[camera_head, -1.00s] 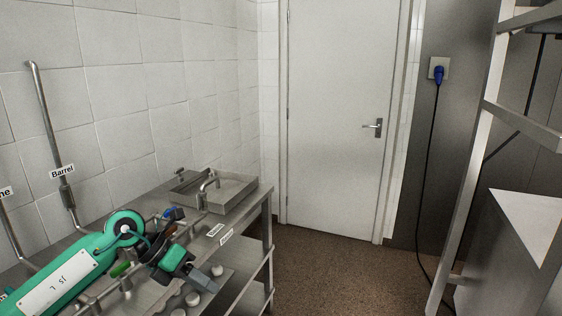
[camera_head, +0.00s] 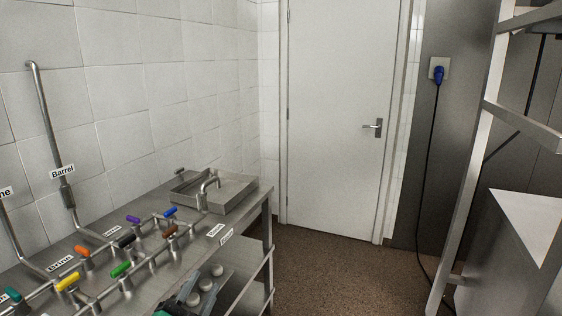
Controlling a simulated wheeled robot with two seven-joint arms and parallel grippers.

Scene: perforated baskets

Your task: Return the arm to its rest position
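The rest of my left arm is outside the view. My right gripper is not in view.
Pipes on the bench carry coloured valve handles, among them yellow (camera_head: 67,281), green (camera_head: 120,268), orange (camera_head: 82,251) and blue (camera_head: 169,212). A sink (camera_head: 236,186) is at its far end. A steel rack (camera_head: 475,160) stands right. The floor (camera_head: 320,270) between is clear.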

